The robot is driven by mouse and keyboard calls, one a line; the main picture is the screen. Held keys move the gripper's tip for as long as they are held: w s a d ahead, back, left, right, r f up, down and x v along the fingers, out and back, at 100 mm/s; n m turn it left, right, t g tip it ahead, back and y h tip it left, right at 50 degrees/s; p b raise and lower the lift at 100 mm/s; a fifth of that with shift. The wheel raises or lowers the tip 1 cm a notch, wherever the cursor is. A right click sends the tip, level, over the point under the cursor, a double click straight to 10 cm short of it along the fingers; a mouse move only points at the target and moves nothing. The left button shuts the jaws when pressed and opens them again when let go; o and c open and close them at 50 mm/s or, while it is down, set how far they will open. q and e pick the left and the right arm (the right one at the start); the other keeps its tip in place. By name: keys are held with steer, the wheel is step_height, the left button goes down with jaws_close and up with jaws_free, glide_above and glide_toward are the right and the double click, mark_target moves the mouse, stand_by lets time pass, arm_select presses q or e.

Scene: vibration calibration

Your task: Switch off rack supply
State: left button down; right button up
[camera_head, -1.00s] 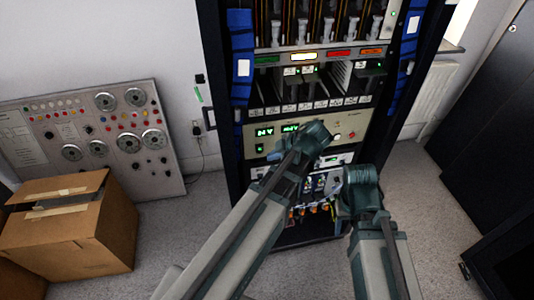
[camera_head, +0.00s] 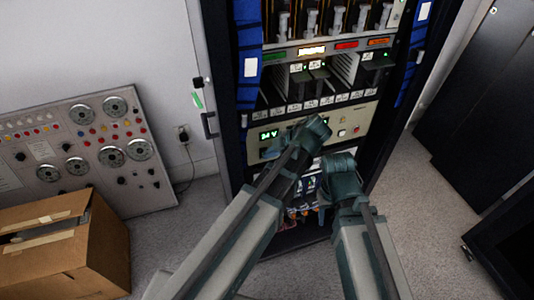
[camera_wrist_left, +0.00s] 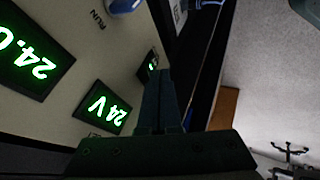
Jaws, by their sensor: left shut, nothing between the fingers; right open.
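In the left wrist view, two green displays (camera_wrist_left: 103,108) read about 24 V. A small black switch (camera_wrist_left: 147,66) with a light shows beside my left fingertips; I cannot tell whether they touch it. My left gripper (camera_wrist_left: 163,74) is shut and empty. In the head view its wrist covers the panel's middle. My right gripper (camera_head: 340,166) is lower right, before the rack, open, its fingers hidden.
A panel with dials (camera_head: 75,150) leans on the wall at left, behind a cardboard box (camera_head: 95,255). Blue straps (camera_head: 249,45) hang on the rack's sides. Dark cabinets (camera_head: 475,100) stand at right. Grey floor (camera_head: 415,215) is clear between rack and cabinets.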

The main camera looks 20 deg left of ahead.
steer(key=shift+r, duration=0.1)
stand_by(0.3)
steer(key=shift+r+p, duration=0.2)
steer(key=shift+p, duration=0.1)
steer(key=shift+r+p, duration=0.6)
steer(key=shift+r, duration=0.05)
